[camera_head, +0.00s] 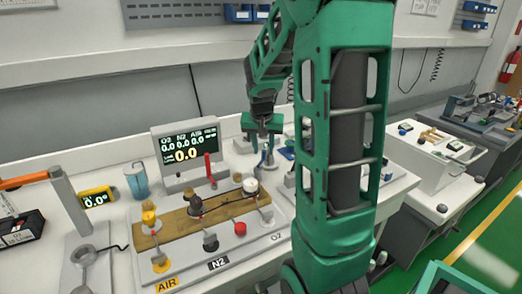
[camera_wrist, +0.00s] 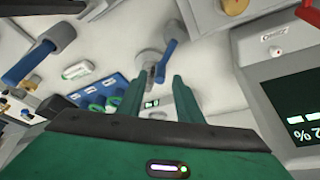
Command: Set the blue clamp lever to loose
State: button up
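A blue lever (camera_wrist: 166,62) on a round grey mount (camera_wrist: 149,58) is in the upper middle of the wrist view. My gripper (camera_wrist: 160,78) is open, with its two green fingers apart and the lever between or just beyond their tips. I cannot tell whether they touch it. A second blue lever (camera_wrist: 28,63) on a grey mount is at the left of the wrist view, clear of the fingers. In the head view my gripper (camera_head: 264,137) points down at a small blue lever (camera_head: 263,158), right of the display. Which lever is the clamp's is not clear.
A gas display (camera_head: 187,148) with a red lever (camera_head: 209,168) stands close left of my gripper. A wooden board (camera_head: 210,215) with knobs lies in front. The wrist view shows a blue tray (camera_wrist: 100,92) with green rings at left and a dark screen (camera_wrist: 290,100) at right.

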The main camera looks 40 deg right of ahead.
aim_at(262, 168)
jog(key=v, duration=1)
jog(key=shift+f, duration=0.1)
jog(key=s+a+f+n+g+y, duration=0.1)
jog(key=s+a, duration=0.3)
jog(key=s, duration=0.4)
jog(key=s+a+f+n+g+y, duration=0.1)
jog(key=s+a+f, duration=0.3)
jog(key=s, duration=0.4)
jog(key=s+a+f+n+y, duration=0.1)
jog(key=s+a+f, duration=0.1)
jog(key=s+a, duration=0.3)
jog(key=s, duration=0.3)
jog(key=shift+s+f+n+g+y, duration=0.2)
jog(key=shift+n+g+y, duration=0.1)
jog(key=shift+g, duration=0.1)
